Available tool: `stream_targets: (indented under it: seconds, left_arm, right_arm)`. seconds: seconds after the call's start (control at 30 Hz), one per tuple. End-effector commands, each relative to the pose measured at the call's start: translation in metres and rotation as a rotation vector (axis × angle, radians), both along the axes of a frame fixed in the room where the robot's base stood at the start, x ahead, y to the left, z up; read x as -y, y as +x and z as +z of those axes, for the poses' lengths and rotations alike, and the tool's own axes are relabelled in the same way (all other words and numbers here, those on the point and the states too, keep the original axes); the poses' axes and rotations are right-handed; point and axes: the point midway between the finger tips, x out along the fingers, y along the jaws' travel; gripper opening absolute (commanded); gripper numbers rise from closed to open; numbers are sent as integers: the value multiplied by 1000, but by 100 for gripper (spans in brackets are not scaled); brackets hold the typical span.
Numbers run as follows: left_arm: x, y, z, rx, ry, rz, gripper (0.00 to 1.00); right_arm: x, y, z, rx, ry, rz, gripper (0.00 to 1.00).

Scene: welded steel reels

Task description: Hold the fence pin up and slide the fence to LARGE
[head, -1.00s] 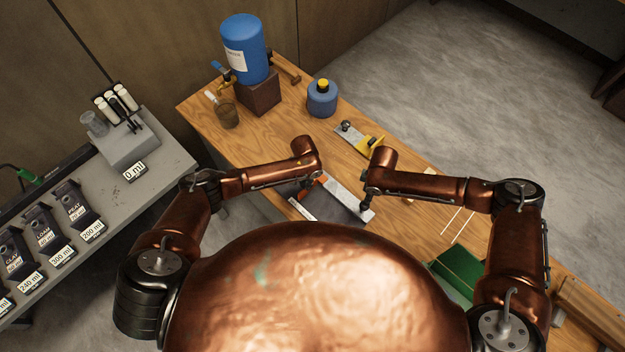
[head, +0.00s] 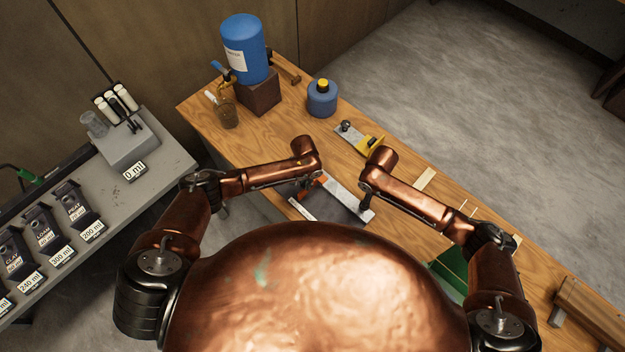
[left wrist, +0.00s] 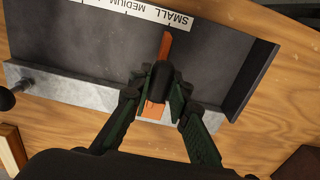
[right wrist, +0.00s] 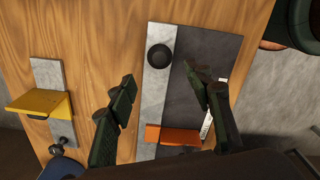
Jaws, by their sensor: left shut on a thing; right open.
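The orange fence (left wrist: 166,48) sits across the grey metal rail (left wrist: 85,92) of a dark plate (left wrist: 220,60). Its narrow tip is by the SMALL mark of the white scale (left wrist: 140,10). My left gripper (left wrist: 160,88) is shut on a dark upright piece on the fence, apparently the fence pin; its fingers hide much of it, and I cannot tell how far it is raised. In the right wrist view the fence (right wrist: 172,136) is at the bottom. My right gripper (right wrist: 168,92) is open and empty above the plate, with a round black knob (right wrist: 159,56) on the rail's far end beyond its fingers.
A yellow bracket on a metal strip (head: 370,143) lies farther back on the wooden bench. A blue bottle (head: 322,98), a blue tank (head: 245,50) and a glass (head: 225,112) stand at the back left. A green box (head: 450,268) is at the right.

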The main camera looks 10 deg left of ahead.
Motion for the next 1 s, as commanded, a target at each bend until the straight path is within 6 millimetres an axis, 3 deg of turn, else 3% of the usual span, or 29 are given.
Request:
stream_targets:
  seconds: [0.23,0.7,1.0]
  left_arm:
    - [-1,1,1,2,1,0,0]
    - [-1,1,1,2,1,0,0]
    - [-1,1,1,2,1,0,0]
  right_arm:
    - [3,-1,-14,-5,-4,-7,47]
    - [4,-1,-70,-5,-3,-8,47]
    - [3,-1,-79,-3,-3,-6,47]
